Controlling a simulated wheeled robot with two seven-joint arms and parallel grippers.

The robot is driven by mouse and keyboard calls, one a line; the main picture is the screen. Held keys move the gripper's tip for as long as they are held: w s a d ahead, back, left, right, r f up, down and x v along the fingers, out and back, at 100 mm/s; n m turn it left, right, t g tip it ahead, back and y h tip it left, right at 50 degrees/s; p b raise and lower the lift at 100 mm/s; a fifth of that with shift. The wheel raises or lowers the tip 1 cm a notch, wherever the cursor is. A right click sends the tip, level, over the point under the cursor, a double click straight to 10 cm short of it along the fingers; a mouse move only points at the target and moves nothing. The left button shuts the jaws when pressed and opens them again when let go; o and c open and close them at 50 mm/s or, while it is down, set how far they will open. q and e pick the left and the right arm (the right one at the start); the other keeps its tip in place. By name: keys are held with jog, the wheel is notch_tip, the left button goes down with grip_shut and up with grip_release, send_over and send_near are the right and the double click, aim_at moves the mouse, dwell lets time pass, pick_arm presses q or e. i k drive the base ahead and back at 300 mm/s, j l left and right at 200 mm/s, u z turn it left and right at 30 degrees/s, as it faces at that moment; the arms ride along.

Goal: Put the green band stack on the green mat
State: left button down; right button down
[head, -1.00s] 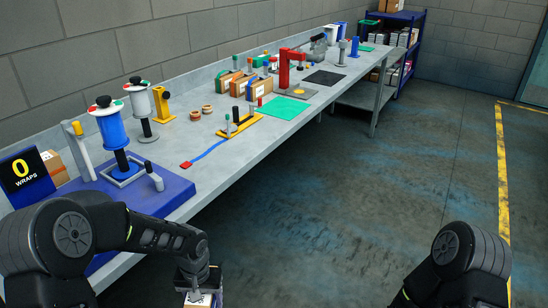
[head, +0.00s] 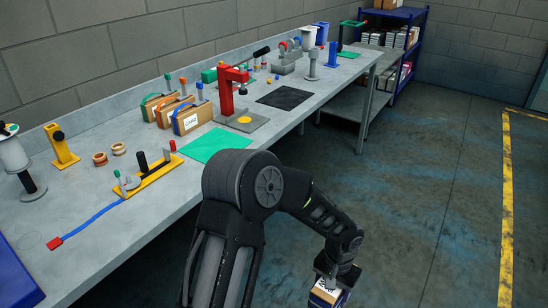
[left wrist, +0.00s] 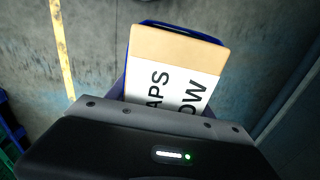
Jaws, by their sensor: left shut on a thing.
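My left gripper (head: 335,274) is shut on a tan, white-labelled box with blue edges (head: 328,293), held out over the floor to the right of the bench. This box also shows in the left wrist view (left wrist: 180,65); its white label has partly hidden black lettering. I cannot see a green band on it. A cardboard stack with a green band (head: 153,107) stands on the bench, left of similar orange-banded and blue-banded stacks. A green mat (head: 212,146) lies bare in front of them; my arm stands near its right edge. My right gripper is not in view.
The long grey bench (head: 110,235) runs along the wall. A red press (head: 230,90) stands behind the near mat, beside a black mat (head: 286,97). A yellow-based tool (head: 148,177) is left of the near mat. The floor at right is clear.

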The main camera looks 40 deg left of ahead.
aim_at(210, 143)
jog(key=i+l+u, duration=0.15)
jog(key=i+u, duration=0.3)
jog(key=i, duration=0.15)
jog(key=i+l+u, duration=0.35)
jog(key=i+u, duration=0.15)
jog(key=i+l+u, duration=0.9)
jog(key=l, duration=0.4)
